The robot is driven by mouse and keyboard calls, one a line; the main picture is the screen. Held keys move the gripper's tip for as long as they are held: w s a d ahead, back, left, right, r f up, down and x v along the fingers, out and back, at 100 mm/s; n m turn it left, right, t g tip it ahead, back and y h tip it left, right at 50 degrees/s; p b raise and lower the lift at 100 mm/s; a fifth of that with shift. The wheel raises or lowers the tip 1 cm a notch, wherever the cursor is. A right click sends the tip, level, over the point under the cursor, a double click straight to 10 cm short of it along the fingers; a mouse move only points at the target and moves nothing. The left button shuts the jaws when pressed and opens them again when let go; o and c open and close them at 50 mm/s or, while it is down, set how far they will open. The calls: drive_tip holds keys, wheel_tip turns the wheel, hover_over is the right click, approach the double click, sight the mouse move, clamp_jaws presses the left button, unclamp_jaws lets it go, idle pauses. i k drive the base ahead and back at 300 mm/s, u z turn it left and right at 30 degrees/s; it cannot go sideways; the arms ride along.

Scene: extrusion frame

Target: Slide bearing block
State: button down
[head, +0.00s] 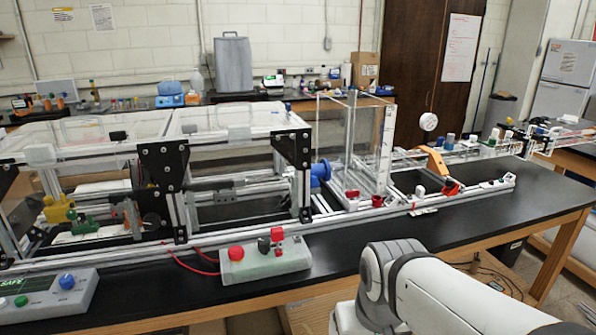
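A long aluminium extrusion frame (330,217) stands on a black-topped bench, with black corner brackets (163,165) and clear covers over its left half. Inside it runs a dark horizontal rod with a dark piece (225,192) on it. An orange angled part (437,163) sits on the rails at the right. I cannot tell which of these parts, if any, is the bearing block. My white arm is at the lower right, in front of the bench. My gripper is outside the picture, so its state and anything it holds are hidden.
A grey control box (265,262) with a red button and red wires lies on the bench's front part. Another box with a green display (38,298) is at the lower left. A clear upright tank (352,150) rises mid-frame. Bare black bench top (440,225) lies right of the control box.

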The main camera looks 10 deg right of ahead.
sight(322, 170)
drive_tip(key=u, duration=0.05)
drive_tip(key=i, duration=1)
drive_tip(key=z, duration=0.05)
